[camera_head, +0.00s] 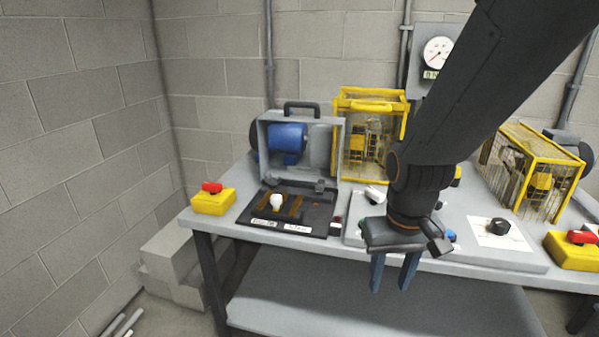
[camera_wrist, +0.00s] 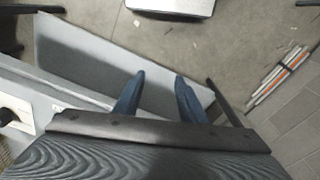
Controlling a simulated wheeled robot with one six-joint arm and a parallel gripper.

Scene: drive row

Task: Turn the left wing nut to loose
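My gripper (camera_head: 394,273) hangs in front of the table's front edge, fingers pointing down. Its two blue fingers are apart with nothing between them, as the wrist view also shows (camera_wrist: 158,98). No wing nut can be made out clearly in either view. At the left of the table a grey open-fronted housing (camera_head: 262,130) with a blue motor (camera_head: 288,139) stands behind a black panel (camera_head: 318,217). A white rounded piece (camera_head: 277,201) stands on this panel; I cannot tell what it is. My gripper is to the right of the panel and touches nothing visible.
A red-topped yellow stop box (camera_head: 212,199) is at the table's left end, another (camera_head: 574,250) at the right. Yellow cages (camera_head: 366,135) (camera_head: 532,172) stand behind. A black knob (camera_head: 500,226) sits on a white plate. A lower shelf (camera_head: 370,305) lies under the table.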

